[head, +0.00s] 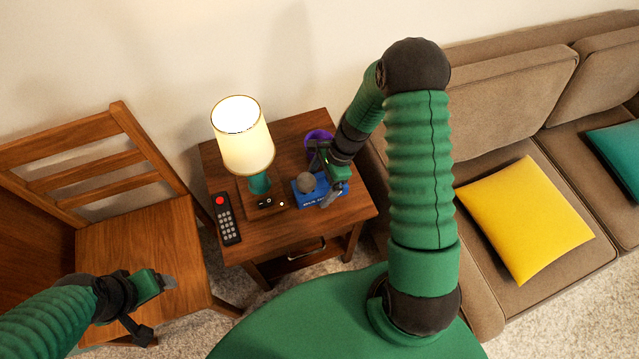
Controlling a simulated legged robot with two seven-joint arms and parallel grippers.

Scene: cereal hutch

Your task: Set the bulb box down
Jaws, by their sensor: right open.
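The blue bulb box (308,199) rests on the wooden side table (285,141), near its right front part. A round grey shape (305,182) shows at the box's top left. My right gripper (329,178) is open at the box's right side and hides part of it. I cannot tell whether its fingers touch the box. My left gripper (158,309) is open and empty above the front of the wooden chair seat, well away from the box.
A lit lamp (243,140) stands on the table, with a black remote (227,218) to its left. A purple round item (319,143) is behind my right gripper. A wooden chair (140,237) stands left; a brown sofa (510,95) with a yellow cushion (525,218) stands right.

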